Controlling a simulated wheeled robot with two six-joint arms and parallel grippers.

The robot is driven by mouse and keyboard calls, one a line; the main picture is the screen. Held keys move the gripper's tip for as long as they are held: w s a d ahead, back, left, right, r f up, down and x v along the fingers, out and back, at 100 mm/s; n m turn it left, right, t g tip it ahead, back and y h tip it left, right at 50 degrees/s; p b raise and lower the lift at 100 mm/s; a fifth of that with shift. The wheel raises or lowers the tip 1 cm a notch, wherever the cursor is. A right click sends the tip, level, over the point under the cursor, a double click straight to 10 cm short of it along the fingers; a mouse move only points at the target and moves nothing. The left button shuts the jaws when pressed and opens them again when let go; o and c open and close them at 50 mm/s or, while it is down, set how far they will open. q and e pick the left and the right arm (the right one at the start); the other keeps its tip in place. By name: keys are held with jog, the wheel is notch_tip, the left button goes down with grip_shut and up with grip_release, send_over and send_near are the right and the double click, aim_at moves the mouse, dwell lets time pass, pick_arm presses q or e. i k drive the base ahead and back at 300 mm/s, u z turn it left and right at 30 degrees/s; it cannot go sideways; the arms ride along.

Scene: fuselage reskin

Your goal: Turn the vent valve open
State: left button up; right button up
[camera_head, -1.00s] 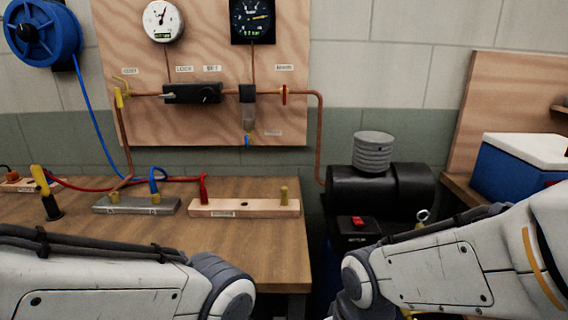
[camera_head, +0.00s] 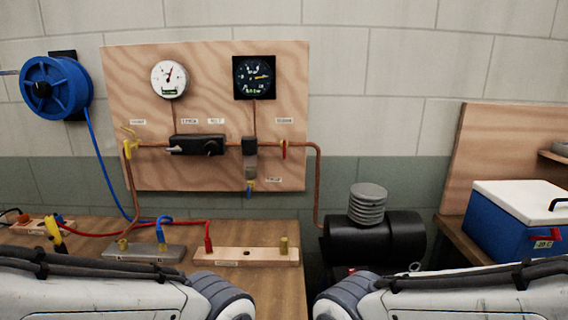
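The vent valve (camera_head: 127,149) is the yellow fitting at the left end of the copper pipe on the wooden panel (camera_head: 220,86). A small label (camera_head: 137,122) sits just above it; its text is too small to read surely. A thin yellow lever (camera_head: 128,130) angles up at the valve; I cannot tell its exact setting. Links of my left and right arms fill the bottom edge, well below the panel. Neither gripper shows, and nothing touches the valve.
A white gauge (camera_head: 169,79) and a black gauge (camera_head: 254,77) hang on the panel. The bench (camera_head: 265,275) below holds fittings and red and blue hoses. A blue reel (camera_head: 55,88) is left, a black compressor tank (camera_head: 375,238) right. The space before the panel is clear.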

aim_at(128, 148)
jog(key=u, duration=0.25)
jog(key=k, duration=0.4)
jog(key=u, duration=1.25)
jog(key=i, duration=1.05)
jog(key=z, duration=0.35)
